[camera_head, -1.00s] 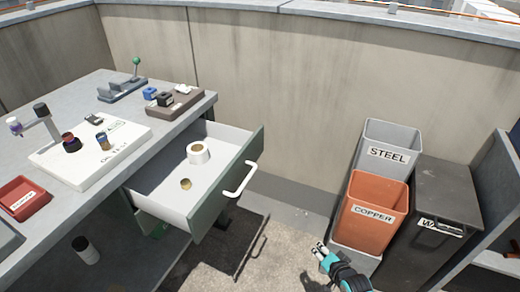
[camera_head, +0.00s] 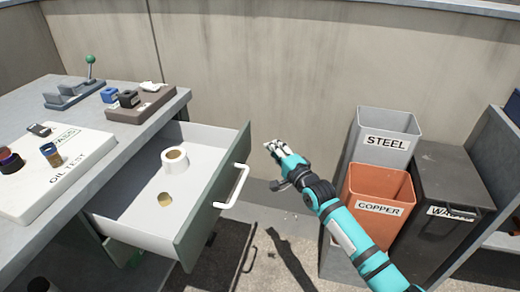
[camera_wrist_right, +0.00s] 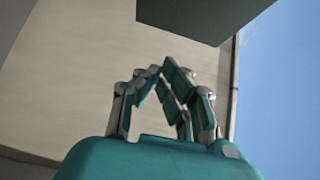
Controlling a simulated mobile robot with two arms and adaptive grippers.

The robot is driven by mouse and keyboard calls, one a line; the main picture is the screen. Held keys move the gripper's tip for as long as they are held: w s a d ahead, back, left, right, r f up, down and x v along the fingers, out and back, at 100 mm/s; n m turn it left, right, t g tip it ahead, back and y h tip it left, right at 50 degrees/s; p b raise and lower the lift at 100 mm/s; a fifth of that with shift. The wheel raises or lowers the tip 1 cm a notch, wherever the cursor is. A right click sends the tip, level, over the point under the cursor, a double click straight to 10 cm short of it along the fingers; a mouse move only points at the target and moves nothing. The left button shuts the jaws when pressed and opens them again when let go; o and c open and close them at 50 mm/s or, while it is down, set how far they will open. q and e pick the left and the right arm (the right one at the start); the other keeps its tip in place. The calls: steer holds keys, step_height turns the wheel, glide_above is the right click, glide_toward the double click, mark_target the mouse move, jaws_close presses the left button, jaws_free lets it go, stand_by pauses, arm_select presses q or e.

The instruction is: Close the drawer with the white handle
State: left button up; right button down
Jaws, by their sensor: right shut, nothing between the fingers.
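The drawer (camera_head: 132,206) under the grey bench stands pulled out, its green-grey front (camera_head: 212,200) facing right. A white bar handle (camera_head: 236,187) sits on that front. Inside the drawer are a white tape roll (camera_head: 174,160) and a small brass-coloured piece (camera_head: 165,199). My right gripper (camera_head: 270,146) is shut and empty, to the right of the drawer front and handle, apart from them in the head view. In the right wrist view its fingers (camera_wrist_right: 165,75) meet at the tips, and a dark flat panel (camera_wrist_right: 200,18) shows beyond them. My left gripper is not in view.
The bench top (camera_head: 150,135) holds an oil-test board (camera_head: 75,165), a brown block (camera_head: 140,105) and a green-knobbed lever (camera_head: 90,62). Steel (camera_head: 388,125), copper (camera_head: 378,187) and dark waste (camera_head: 450,175) bins stand at right. A concrete wall (camera_head: 260,80) runs behind.

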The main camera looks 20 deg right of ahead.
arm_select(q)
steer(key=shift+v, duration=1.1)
arm_select(e)
steer(key=shift+w+a, duration=0.65)
steer(key=shift+a, duration=0.2)
steer(key=shift+w+a, duration=0.65)
steer(key=shift+a, duration=0.2)
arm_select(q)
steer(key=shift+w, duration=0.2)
arm_select(e)
steer(key=shift+a, duration=0.1)
